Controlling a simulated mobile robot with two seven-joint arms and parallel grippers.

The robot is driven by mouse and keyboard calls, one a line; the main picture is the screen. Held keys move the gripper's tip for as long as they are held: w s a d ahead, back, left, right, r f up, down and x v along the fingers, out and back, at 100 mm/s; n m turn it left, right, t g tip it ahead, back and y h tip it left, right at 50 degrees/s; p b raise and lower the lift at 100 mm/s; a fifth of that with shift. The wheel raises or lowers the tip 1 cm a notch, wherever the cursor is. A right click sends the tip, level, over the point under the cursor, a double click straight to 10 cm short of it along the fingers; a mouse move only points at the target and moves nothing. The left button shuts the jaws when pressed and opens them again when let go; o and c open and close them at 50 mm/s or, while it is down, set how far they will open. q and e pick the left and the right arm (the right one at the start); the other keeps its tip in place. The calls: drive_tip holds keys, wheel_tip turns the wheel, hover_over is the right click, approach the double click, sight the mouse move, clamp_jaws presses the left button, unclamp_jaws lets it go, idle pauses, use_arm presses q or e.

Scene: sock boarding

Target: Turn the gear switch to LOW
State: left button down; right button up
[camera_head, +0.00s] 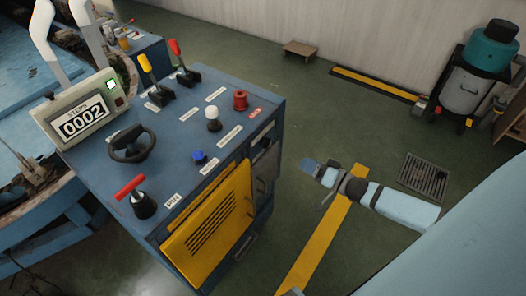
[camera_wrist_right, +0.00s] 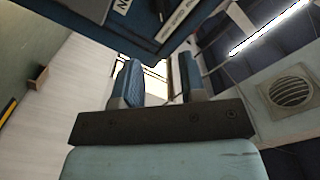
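The blue control console (camera_head: 100,165) stands left of centre in the head view. Its top carries a yellow-handled lever (camera_head: 147,66), a red-handled lever (camera_head: 176,50), a white-topped knob (camera_head: 212,115), a red knob (camera_head: 240,100), a blue button (camera_head: 199,157), a black handwheel (camera_head: 131,145) and a red T-handle (camera_head: 131,187). Most labels are too small to read, so I cannot tell which control is the gear switch. My right gripper (camera_head: 318,170) is right of the console, apart from it. In the right wrist view its fingers (camera_wrist_right: 160,85) are spread with nothing between them. My left gripper is out of view.
A display (camera_head: 82,122) reading 0002 stands at the console's left edge. A yellow vented door (camera_head: 212,215) is on its front. A teal and grey vacuum-like machine (camera_head: 468,80) stands at the far right. Green floor between is mostly clear, with a drain grate (camera_head: 425,176).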

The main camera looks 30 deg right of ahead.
sight(266, 143)
drive_tip(key=b+x, duration=0.2)
drive_tip(key=x, duration=1.1)
drive_tip(key=shift+w+r, duration=0.2)
drive_tip(key=shift+w, duration=0.2)
drive_tip(key=shift+c, duration=0.4)
clamp_jaws()
